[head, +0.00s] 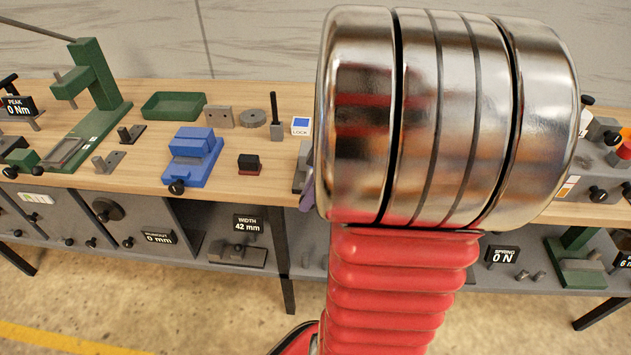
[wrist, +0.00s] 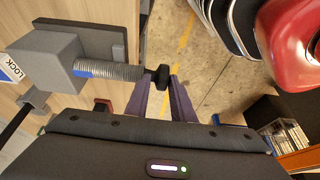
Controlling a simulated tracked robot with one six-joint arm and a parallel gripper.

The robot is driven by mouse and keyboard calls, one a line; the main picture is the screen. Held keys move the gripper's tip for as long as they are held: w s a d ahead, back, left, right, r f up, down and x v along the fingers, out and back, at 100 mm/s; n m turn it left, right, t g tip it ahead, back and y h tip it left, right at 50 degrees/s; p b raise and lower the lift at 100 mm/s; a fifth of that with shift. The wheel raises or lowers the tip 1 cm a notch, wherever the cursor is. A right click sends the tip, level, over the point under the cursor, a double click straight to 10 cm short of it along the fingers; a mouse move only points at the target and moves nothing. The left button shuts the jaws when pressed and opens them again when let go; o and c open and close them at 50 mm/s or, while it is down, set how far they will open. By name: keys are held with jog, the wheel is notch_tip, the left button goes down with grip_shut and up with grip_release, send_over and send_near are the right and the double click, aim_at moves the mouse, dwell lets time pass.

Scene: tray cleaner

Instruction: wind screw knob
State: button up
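The black screw knob (wrist: 158,76) sits at the end of a grey threaded screw (wrist: 110,70) in the wrist view. The screw comes out of a grey block (wrist: 50,62) marked LOCK. My gripper (wrist: 160,84) has two purple fingers, one on each side of the knob at their tips. A gap shows between the fingers, but I cannot tell whether they press on the knob. In the head view the LOCK label (head: 301,125) shows left of my arm, and a bit of purple finger (head: 307,194) shows below it. My arm hides the knob there.
A blue vise (head: 192,157), a small black and red block (head: 249,164) and a green tray (head: 173,105) stand left on the wooden bench (head: 235,190). A WIDTH display (head: 248,224) sits on the lower shelf. In the wrist view, open floor (wrist: 200,60) lies beyond the knob.

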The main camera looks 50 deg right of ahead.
jog(key=v, duration=1.3)
jog(key=shift+d+r, duration=0.15)
jog(key=shift+r, duration=0.05)
jog(key=n, duration=3.5)
jog(key=shift+n, duration=0.4)
